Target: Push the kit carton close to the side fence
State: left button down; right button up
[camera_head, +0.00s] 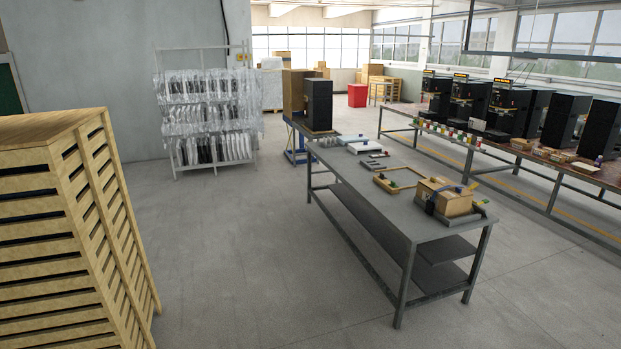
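A small tan carton (453,198), which looks like the kit carton, sits on the near end of a long grey steel table (385,205). A dark and blue item (431,204) stands against its left side, too small to make out. A low dark grey bar (479,211) lies along the table edge just right of the carton; it may be the side fence. I cannot tell whether carton and bar touch. Neither of my grippers shows in the head view, and the table is some distance ahead to the right.
A tall slatted wooden crate (75,240) stands close on the left. A rack with wrapped goods (205,110) is against the wall. A tray (397,180) and small parts lie farther along the table. A bench with black machines (505,112) is at right. Open floor (250,260) lies between crate and table.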

aim_at(452, 208)
jog(key=u, duration=0.1)
jog(key=i, duration=1.95)
jog(key=z, duration=0.4)
jog(key=i, duration=2)
jog(key=z, duration=1.15)
jog(key=i, duration=1.15)
jog(key=z, duration=0.35)
